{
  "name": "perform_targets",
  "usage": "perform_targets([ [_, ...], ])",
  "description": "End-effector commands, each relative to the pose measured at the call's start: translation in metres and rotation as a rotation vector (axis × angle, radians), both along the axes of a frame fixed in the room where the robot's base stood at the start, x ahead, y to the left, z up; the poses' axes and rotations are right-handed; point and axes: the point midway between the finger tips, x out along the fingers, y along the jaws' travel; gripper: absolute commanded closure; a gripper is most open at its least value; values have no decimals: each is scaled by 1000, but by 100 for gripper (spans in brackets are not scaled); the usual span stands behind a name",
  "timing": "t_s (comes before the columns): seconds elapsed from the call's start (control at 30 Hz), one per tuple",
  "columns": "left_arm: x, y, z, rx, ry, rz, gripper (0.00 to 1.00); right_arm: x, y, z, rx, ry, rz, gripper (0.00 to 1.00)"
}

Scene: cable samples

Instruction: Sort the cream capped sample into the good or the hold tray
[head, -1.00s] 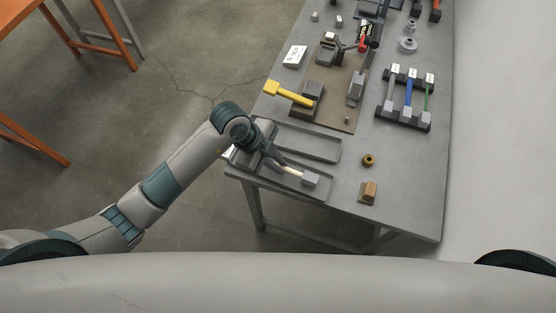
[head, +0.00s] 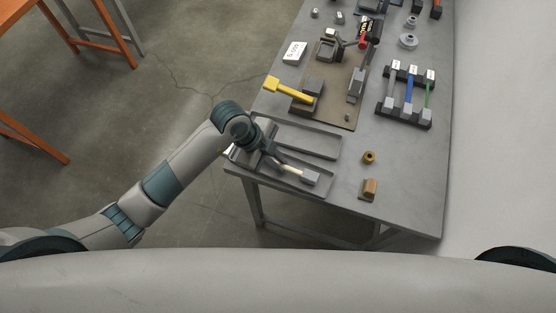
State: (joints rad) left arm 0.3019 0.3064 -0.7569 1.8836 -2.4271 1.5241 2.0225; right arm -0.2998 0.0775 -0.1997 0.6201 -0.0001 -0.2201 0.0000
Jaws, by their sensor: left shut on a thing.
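The cream capped sample (head: 291,171) is a short cream cable with a grey block at its right end. It is over the nearer of two grey trays (head: 322,192) at the table's near left corner. I cannot tell whether it touches the tray floor. My left gripper (head: 277,164) is shut on the sample's left end. The other grey tray (head: 335,148) lies just behind and looks empty. Any tray labels are hidden or unreadable from here. My right gripper is not in view.
A brown mat (head: 340,113) with a yellow-handled device (head: 292,91) lies behind the trays. A black rack (head: 403,115) holds grey, blue and green samples. A brass ring (head: 368,157) and an orange-brown block (head: 370,188) stand right of the trays, with clear table around them.

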Motion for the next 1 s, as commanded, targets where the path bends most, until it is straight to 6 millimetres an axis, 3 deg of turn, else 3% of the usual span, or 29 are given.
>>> perform_targets([
  [0.1, 0, 0, -2, 0, 0, 0, 100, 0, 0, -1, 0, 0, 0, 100],
  [0.13, 0, 0, -2, 0, 0, 0, 87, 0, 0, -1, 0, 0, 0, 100],
  [0.2, 0, 0, -1, 0, 0, 0, 70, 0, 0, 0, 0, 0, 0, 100],
  [0.23, 0, 0, -2, 0, 0, 0, 67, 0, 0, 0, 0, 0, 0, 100],
  [0.67, -1, 4, 2, 3, 1, 1, 67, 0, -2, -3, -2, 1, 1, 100],
  [1.0, 0, 22, 45, -1, -5, 0, 67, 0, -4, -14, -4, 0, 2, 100],
])
